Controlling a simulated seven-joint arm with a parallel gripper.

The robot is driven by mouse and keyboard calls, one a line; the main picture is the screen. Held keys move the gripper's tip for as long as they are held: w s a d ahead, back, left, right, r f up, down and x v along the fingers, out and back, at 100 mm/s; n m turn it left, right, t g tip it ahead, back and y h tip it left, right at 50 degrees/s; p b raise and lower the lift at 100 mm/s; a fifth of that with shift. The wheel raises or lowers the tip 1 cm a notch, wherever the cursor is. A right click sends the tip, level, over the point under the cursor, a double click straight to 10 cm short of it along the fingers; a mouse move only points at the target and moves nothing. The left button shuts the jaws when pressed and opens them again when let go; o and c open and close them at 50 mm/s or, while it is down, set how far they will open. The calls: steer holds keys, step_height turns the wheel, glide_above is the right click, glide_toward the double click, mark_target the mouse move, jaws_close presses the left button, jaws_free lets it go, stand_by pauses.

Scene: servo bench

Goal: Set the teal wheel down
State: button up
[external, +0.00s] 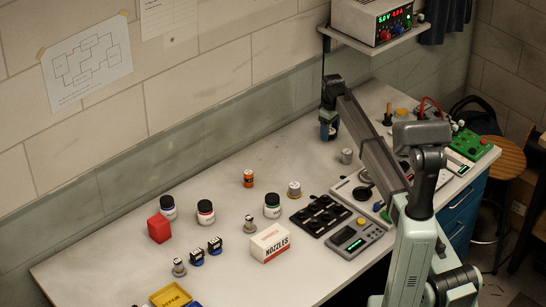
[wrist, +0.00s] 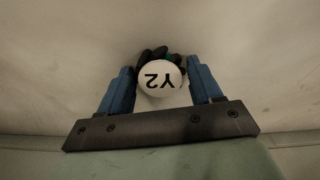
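My gripper (external: 328,131) hangs pointing down over the back part of the bench, near the wall. In the wrist view its two blue fingers (wrist: 161,82) stand on either side of a small part with a round white top marked "Y2". Dark lobes and a bit of teal show behind that top, so this looks like the teal wheel (wrist: 173,57).
A grey capped part (external: 346,156) stands just right of my gripper. A black tray (external: 320,215), a grey meter (external: 355,238), a nozzles box (external: 270,243) and several jars are nearer. The bench (external: 290,150) left of my gripper is clear. A shelf (external: 378,40) holds a power supply.

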steer(key=o, duration=0.3)
step_height(320, 180, up, 12)
steer(key=shift+r, duration=0.15)
stand_by(0.6)
